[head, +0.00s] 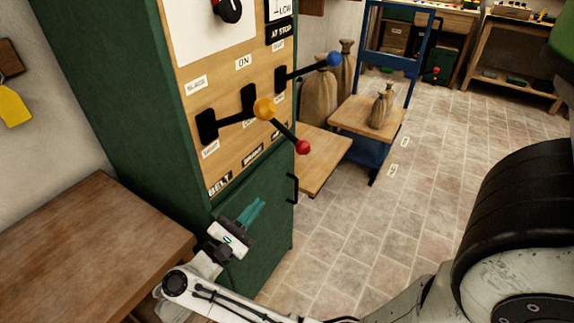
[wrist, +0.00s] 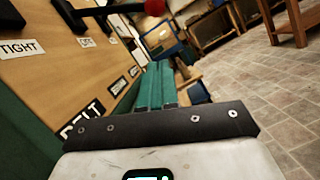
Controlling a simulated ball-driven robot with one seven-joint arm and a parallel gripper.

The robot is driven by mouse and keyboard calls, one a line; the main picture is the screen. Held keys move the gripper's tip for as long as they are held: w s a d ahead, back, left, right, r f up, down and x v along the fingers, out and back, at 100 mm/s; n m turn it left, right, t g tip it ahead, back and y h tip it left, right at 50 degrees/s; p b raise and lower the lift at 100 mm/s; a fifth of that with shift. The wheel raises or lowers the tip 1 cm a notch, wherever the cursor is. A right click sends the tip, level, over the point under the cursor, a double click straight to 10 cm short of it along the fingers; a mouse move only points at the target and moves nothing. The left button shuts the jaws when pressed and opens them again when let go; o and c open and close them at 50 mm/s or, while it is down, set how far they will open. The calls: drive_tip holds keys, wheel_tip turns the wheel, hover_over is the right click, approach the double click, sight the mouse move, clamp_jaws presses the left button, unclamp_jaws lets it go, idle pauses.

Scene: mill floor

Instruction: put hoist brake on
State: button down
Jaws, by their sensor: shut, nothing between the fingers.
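A green cabinet with a wooden control panel carries several levers. The lever with the red knob (head: 303,147) comes from the middle slot, below an ON label (head: 244,62), and slopes down and outward. It appears to be the brake lever; the small label under it is hard to read. In the wrist view the red knob (wrist: 154,7) is at the top edge. My gripper (head: 258,207) is shut and empty, low in front of the cabinet, below the levers and touching none. Its teal fingers (wrist: 158,68) lie together in the wrist view.
A yellow-knobbed lever (head: 264,109) stands left of the red one, a blue-knobbed lever (head: 334,59) right. A wooden table (head: 90,250) is at lower left. A cabinet handle (head: 292,188) sticks out near my gripper.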

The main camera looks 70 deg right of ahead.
drive_tip(key=shift+d, duration=0.1)
drive_tip(key=r+p+x, duration=0.1)
drive_tip(key=p+x, duration=0.1)
drive_tip(key=x, duration=0.4)
drive_tip(key=s+a+r+p+x, duration=0.1)
drive_tip(key=p+x, duration=0.2)
drive_tip(key=x, duration=0.3)
drive_tip(key=shift+d+r, duration=0.25)
drive_tip(key=shift+r, duration=0.15)
drive_tip(key=shift+s+r, duration=0.1)
drive_tip(key=shift+s, duration=0.05)
